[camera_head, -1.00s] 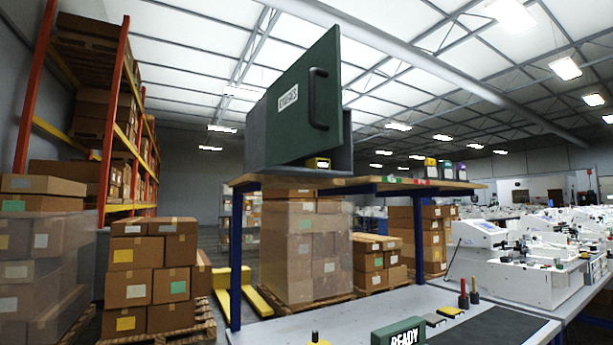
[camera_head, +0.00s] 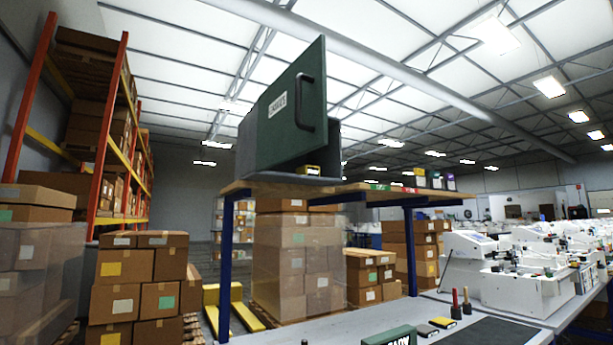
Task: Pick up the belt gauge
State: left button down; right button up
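A grey cabinet (camera_head: 246,146) with a dark green door (camera_head: 290,108) stands on the raised shelf. The door has a black handle and a small white label, hard to read, and stands partly open. Neither of my grippers is in view.
The wooden shelf (camera_head: 375,198) has blue legs over a grey bench (camera_head: 310,330). On the bench are a green sign (camera_head: 392,338), small blocks (camera_head: 428,330), a red-handled tool (camera_head: 455,303) and a dark mat (camera_head: 495,332). White machines (camera_head: 520,287) stand right.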

aim_at(305, 170)
jog(key=i+l+u, duration=0.15)
jog(key=l, duration=0.45)
jog(key=i+l+u, duration=0.15)
jog(key=l, duration=0.45)
jog(key=i+l+u, duration=0.15)
jog(key=l, duration=0.45)
jog(key=i+l+u, duration=0.15)
jog(key=l, duration=0.5)
jog(key=l+u, duration=0.1)
jog(key=l, duration=0.5)
